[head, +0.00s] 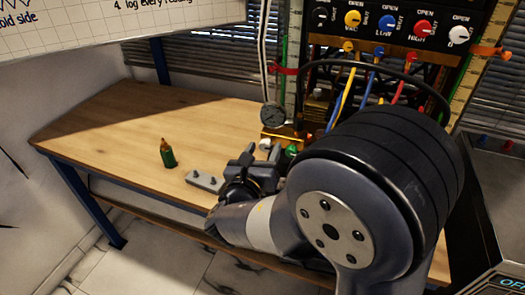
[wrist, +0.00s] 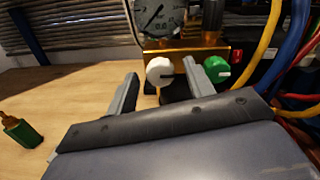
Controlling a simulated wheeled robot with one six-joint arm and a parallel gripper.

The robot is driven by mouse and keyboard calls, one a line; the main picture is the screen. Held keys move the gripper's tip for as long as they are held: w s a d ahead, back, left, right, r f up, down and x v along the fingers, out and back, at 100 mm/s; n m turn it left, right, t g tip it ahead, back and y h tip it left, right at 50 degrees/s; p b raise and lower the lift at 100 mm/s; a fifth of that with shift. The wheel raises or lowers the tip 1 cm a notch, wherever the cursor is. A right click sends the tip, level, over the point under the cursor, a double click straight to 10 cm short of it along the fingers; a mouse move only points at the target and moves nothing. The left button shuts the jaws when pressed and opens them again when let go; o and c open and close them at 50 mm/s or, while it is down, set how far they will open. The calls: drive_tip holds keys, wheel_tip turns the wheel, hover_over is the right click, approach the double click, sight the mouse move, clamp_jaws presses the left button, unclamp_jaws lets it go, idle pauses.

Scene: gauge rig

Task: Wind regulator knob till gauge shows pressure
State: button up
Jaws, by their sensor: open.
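The pressure gauge (wrist: 160,17) is a round dial on a brass block (wrist: 215,52); in the head view the gauge (head: 272,115) stands at the bench's back. Its needle slants toward upper right in the wrist view; the reading is too small to tell. A white knob (wrist: 159,71) and a green knob (wrist: 217,69) sit on the block's front. I cannot tell which is the regulator knob. My gripper (wrist: 160,87) is open, its fingers on either side of the white knob's line, the right finger between the two knobs. I cannot tell whether they touch the white knob.
A green bottle with a brass top (head: 167,153) stands on the wooden bench (head: 120,120), left of my gripper. Yellow, blue and red hoses (wrist: 290,50) hang right of the knobs, below a valve panel (head: 400,22). The bench's left side is clear.

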drive_tip(key=c, duration=1)
drive_tip(key=shift+f+b, duration=0.1)
drive_tip(key=shift+b, duration=0.3)
drive_tip(key=m+b, duration=0.3)
drive_tip(key=shift+f, duration=0.2)
drive_tip(key=m+b, duration=0.5)
drive_tip(key=b, duration=0.2)
drive_tip(key=shift+b, duration=0.3)
drive_tip(key=m+b, duration=0.4)
drive_tip(key=b, duration=0.2)
drive_tip(key=shift+d+m, duration=0.1)
drive_tip(key=shift+m, duration=0.3)
drive_tip(key=m+b, duration=0.2)
drive_tip(key=b, duration=0.1)
drive_tip(key=shift+r+m, duration=0.15)
drive_tip(key=shift+m, duration=0.25)
drive_tip(key=shift+r+b, duration=0.1)
drive_tip(key=shift+b, duration=0.3)
